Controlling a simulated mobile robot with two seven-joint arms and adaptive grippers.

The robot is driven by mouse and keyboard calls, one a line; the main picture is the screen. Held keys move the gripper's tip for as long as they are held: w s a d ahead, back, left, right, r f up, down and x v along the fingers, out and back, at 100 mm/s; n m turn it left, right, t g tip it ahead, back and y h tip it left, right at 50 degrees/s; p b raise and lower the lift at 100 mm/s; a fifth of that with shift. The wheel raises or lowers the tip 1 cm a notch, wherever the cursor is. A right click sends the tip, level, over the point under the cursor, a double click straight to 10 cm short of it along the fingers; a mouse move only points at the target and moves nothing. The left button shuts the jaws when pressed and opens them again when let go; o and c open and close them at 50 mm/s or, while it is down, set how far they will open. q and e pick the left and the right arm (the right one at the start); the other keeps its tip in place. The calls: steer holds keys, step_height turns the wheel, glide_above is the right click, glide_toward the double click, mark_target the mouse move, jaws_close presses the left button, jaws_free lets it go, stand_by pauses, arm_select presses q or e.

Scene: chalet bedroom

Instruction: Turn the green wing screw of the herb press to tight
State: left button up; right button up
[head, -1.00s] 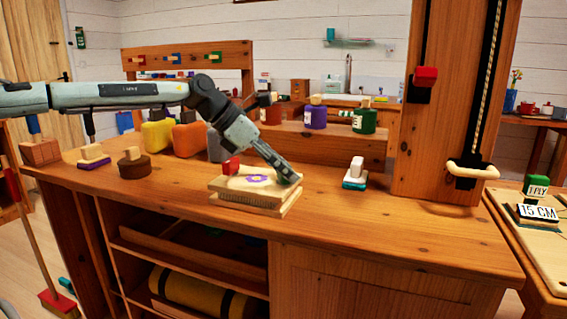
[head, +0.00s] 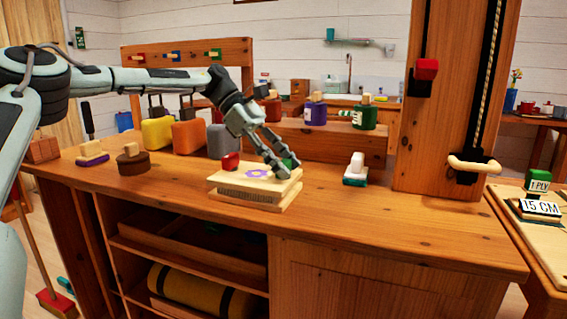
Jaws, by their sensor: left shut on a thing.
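The herb press (head: 225,181) lies on the wooden bench, two pale boards one above the other with a purple flower on the top board. A red wing screw (head: 230,161) stands at its left back side. The green wing screw (head: 290,163) is at its right side, partly hidden by my fingers. My left gripper (head: 282,170) points down from the upper left and is shut on the green wing screw. My right gripper is not in view.
A small white-topped block (head: 356,168) stands right of the press, near the tall wooden post (head: 440,110) with its handle. Yellow, orange and grey blocks (head: 188,137) stand behind on the left. The bench front is clear.

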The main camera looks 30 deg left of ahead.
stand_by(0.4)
arm_select(q)
steer(key=o, duration=1.2)
steer(key=shift+c, duration=0.2)
steer(key=v, duration=1.2)
